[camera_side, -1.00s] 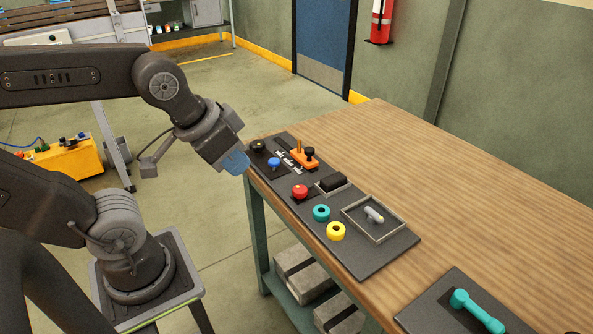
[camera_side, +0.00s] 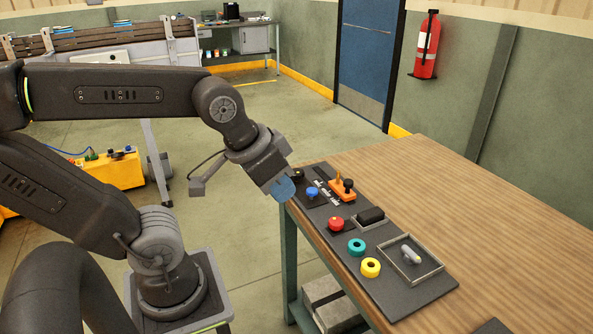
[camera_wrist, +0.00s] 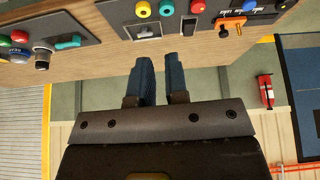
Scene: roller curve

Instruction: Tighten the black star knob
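A black knob (camera_side: 348,184) stands on an orange bracket near the far end of the dark panel (camera_side: 385,291); it also shows in the wrist view (camera_wrist: 223,33). A second dark round knob (camera_side: 297,174) sits at the panel's far left corner, partly beside my gripper. I cannot tell which of the two is star-shaped. My gripper (camera_side: 284,189), with blue fingers, hangs just left of the panel's far end, apart from both knobs. In the wrist view, the fingers (camera_wrist: 159,60) stand a little apart with nothing between them.
The panel also carries a blue knob (camera_side: 312,192), a red button (camera_side: 336,223), a black block (camera_side: 370,215), a teal ring (camera_side: 357,247), a yellow ring (camera_side: 370,267) and a framed toggle (camera_side: 409,257).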

